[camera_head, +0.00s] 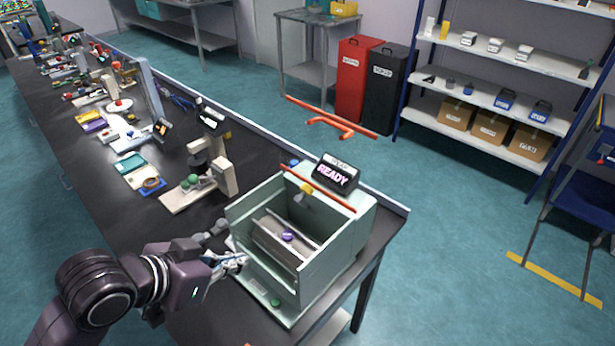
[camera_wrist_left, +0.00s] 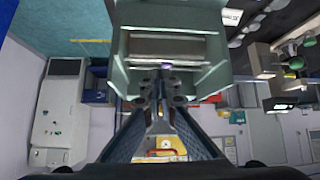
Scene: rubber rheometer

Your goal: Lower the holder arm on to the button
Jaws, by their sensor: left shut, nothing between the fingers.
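The pale green rheometer (camera_head: 335,262) stands at the near end of the bench, its chamber open at the top and front. A small purple piece (camera_head: 288,236) lies between slanted grey plates inside; it also shows in the left wrist view (camera_wrist_left: 165,66). A red bar (camera_head: 318,188) runs across the top, with a yellow part (camera_head: 307,190) below it. I cannot tell which part is the holder arm. A green button (camera_head: 275,302) is low on the front. My left gripper (camera_head: 242,261) is shut and empty at the chamber's front left; its fingers (camera_wrist_left: 161,78) point toward the chamber.
A display reading READY (camera_head: 336,174) sits on the machine's back. A beige stand with green balls (camera_head: 200,182) is farther along the dark bench (camera_head: 185,235), among several other items. Red and black bins (camera_head: 355,78) and shelves (camera_head: 485,90) stand beyond.

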